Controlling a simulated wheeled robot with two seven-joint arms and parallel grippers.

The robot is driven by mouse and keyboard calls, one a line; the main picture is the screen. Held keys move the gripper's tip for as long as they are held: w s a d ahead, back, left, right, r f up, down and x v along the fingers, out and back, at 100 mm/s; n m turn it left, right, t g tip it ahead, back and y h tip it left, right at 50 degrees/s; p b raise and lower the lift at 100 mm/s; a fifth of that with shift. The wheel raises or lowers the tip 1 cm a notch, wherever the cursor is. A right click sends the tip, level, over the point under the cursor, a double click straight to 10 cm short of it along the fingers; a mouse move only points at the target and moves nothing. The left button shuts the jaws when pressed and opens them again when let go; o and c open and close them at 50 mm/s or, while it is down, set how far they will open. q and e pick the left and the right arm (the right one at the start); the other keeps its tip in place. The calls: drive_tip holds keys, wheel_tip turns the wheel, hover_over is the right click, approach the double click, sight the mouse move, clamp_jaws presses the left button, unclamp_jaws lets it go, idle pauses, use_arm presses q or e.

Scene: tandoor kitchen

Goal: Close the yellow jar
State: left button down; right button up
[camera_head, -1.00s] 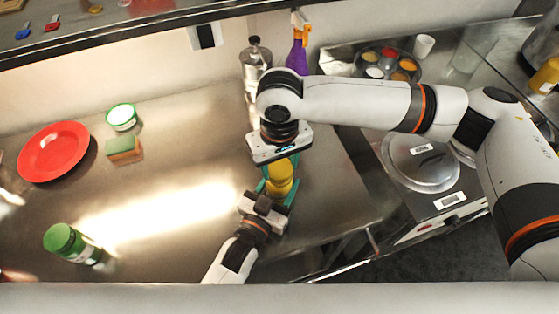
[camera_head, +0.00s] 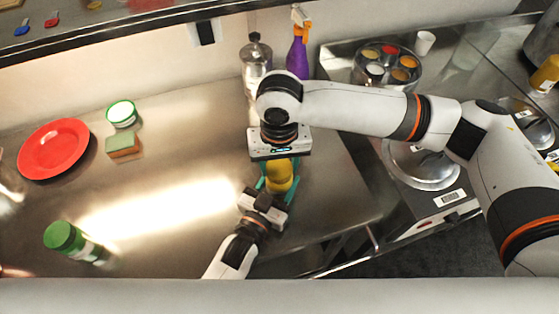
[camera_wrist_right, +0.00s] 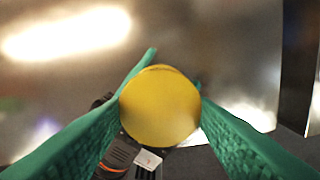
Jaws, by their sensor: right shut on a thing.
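The yellow jar (camera_head: 279,183) is upright near the counter's front edge, with a yellow top. In the right wrist view the round yellow lid (camera_wrist_right: 160,106) faces the camera between the green fingers. My right gripper (camera_head: 279,165) comes down from above and is shut on this yellow lid; the palm hides part of it in the head view. My left gripper (camera_head: 277,188) reaches in from the front, its teal fingers on either side of the jar, seemingly shut on its body. The seam between lid and jar is hidden.
A red plate (camera_head: 54,149), a sponge (camera_head: 123,146), a green-rimmed tub (camera_head: 121,113) and a green-capped jar (camera_head: 64,238) are at left. The counter between is clear.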

drive_tip(key=m, duration=0.4)
drive_tip(key=shift+a+m, duration=0.1)
drive_tip(key=shift+m, duration=0.3)
drive_tip(key=m, duration=1)
drive_tip(key=shift+a, duration=0.1)
drive_tip(key=m, duration=0.5)
drive_tip(key=shift+w+m, duration=0.1)
drive_tip(key=shift+m, duration=0.3)
drive_tip(key=o, duration=0.9)
drive_tip(key=shift+o, duration=0.2)
drive_tip(key=shift+c, duration=0.3)
